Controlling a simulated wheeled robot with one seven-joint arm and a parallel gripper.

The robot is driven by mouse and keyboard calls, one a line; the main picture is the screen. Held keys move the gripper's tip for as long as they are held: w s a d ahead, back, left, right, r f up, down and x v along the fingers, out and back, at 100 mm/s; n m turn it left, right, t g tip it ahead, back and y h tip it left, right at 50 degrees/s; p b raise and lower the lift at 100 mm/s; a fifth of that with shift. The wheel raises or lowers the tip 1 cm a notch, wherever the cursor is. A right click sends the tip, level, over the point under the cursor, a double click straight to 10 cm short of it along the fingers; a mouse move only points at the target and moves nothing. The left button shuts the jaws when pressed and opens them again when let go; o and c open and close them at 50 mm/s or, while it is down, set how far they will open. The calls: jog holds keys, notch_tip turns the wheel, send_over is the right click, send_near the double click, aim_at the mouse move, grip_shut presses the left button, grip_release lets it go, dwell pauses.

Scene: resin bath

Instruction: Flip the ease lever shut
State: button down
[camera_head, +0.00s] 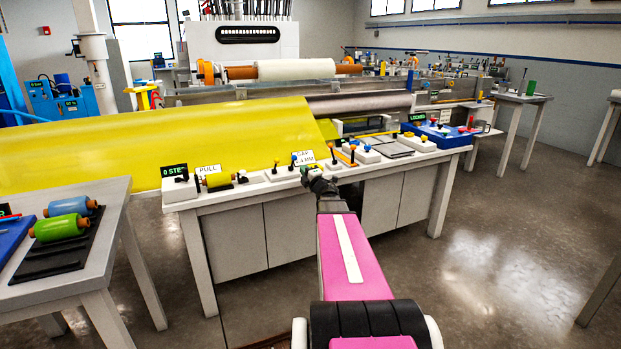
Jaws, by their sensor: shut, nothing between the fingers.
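Several small levers with coloured knobs stand along the front of the long white bench (385,166). A lever with an orange knob (276,162) and a lever with a blue knob (294,159) are left of my gripper. My gripper (309,173) is at the bench's front edge, near a "GAP" label (303,158). It is small, dark and empty, its fingers shut. Whether it touches a lever is unclear.
A yellow sheet (140,143) covers the machine behind the bench. A "0 STE" display (174,170) and a "PULL" label (208,169) stand at the bench's left. A side table (110,215) holds rollers.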

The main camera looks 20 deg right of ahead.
aim_at(295, 159)
jog(key=shift+x, duration=2.95)
jog(key=shift+a+r, duration=0.15)
